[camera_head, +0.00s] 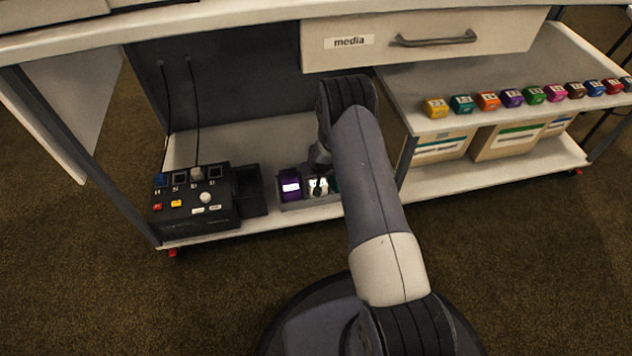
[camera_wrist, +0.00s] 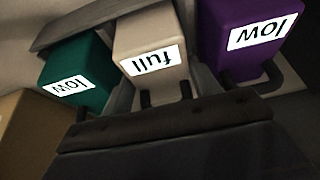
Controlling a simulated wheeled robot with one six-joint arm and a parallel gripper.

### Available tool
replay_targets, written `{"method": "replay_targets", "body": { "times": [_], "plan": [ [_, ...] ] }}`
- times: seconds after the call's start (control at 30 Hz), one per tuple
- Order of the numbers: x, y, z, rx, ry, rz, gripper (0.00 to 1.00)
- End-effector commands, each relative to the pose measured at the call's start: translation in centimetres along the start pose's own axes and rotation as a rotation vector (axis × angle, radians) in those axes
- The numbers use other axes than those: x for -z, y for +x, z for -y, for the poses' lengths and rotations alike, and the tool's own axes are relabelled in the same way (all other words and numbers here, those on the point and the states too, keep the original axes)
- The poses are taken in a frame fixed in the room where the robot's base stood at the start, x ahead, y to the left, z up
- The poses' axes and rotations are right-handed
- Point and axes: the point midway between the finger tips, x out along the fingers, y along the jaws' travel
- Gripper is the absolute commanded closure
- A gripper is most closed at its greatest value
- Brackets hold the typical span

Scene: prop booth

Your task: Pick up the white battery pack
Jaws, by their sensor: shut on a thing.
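The white battery pack (camera_head: 318,184), labelled "full", sits in a small tray (camera_head: 292,206) on the lower shelf. It is between a purple pack (camera_head: 289,187) and a teal pack (camera_head: 337,185), both labelled "low" in the wrist view. The white pack (camera_wrist: 152,38) is in the middle of that view, with a dark handle at its near end.
A black charger box (camera_head: 195,208) with buttons and slots stands left of the tray. A drawer marked "media" (camera_head: 425,38) hangs above. Several coloured cubes (camera_head: 487,101) line the right shelf, with bins (camera_head: 506,138) below. The teal and purple packs are close on both sides.

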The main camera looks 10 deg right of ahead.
Motion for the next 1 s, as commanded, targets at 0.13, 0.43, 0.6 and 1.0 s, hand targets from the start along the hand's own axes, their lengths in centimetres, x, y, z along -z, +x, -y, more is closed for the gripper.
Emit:
{"method": "replay_targets", "body": {
  "times": [0.13, 0.43, 0.6, 1.0],
  "plan": [
    [0.0, 0.0, 0.0, 0.000, 0.000, 0.000, 0.70],
    [0.2, -0.1, 0.0, 0.000, 0.000, -0.004, 0.90],
    [0.2, -0.2, 0.0, 0.000, 0.000, -0.004, 0.90],
    [2.7, -6.0, 0.0, 0.000, 0.000, -0.006, 0.90]
  ]
}}
